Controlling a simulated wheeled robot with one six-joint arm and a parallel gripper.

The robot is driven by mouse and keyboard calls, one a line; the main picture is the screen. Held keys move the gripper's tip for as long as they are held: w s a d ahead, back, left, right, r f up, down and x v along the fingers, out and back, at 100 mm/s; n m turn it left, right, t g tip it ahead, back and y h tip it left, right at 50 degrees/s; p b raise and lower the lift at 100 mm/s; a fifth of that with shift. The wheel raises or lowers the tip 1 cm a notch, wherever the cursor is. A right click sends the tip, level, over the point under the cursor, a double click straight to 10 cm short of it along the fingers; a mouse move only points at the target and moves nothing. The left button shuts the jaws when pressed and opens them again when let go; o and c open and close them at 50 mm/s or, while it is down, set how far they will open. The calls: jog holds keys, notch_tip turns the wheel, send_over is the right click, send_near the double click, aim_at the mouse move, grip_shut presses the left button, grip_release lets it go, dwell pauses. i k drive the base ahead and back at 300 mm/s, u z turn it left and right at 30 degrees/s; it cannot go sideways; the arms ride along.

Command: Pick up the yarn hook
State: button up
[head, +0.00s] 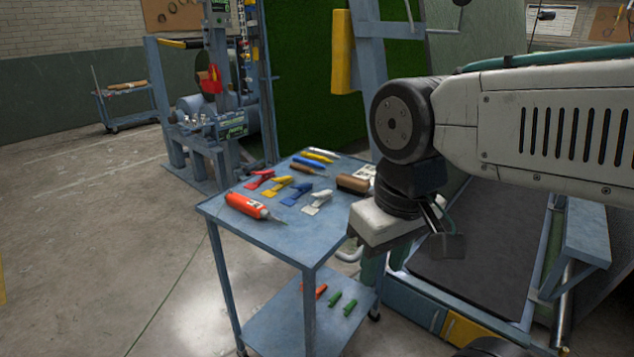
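Several slim handled tools lie at the back of the blue cart's top (312,228). They include a blue-handled one (305,167), a yellow-orange one (317,157) and a pale one at the far edge (323,152). The yarn hook may be among them, but their tips are too small to tell which it is. My gripper (440,232) hangs to the right of the cart, pointing down, apart from the tools. Its white housing and wrist hide part of it, so its opening is unclear. I see nothing held in it.
Red, yellow, blue and white clips (289,192) lie mid-cart. The lower shelf (275,325) holds red and green items. A machine stands behind; open floor (110,240) lies left.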

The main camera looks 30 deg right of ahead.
aim_at(304, 169)
jog(key=z, duration=0.05)
jog(key=k, duration=0.2)
jog(key=u, duration=0.85)
jog(key=i, duration=5.75)
jog(key=z, duration=4.95)
jog(key=i, duration=0.8)
jog(key=u, duration=0.05)
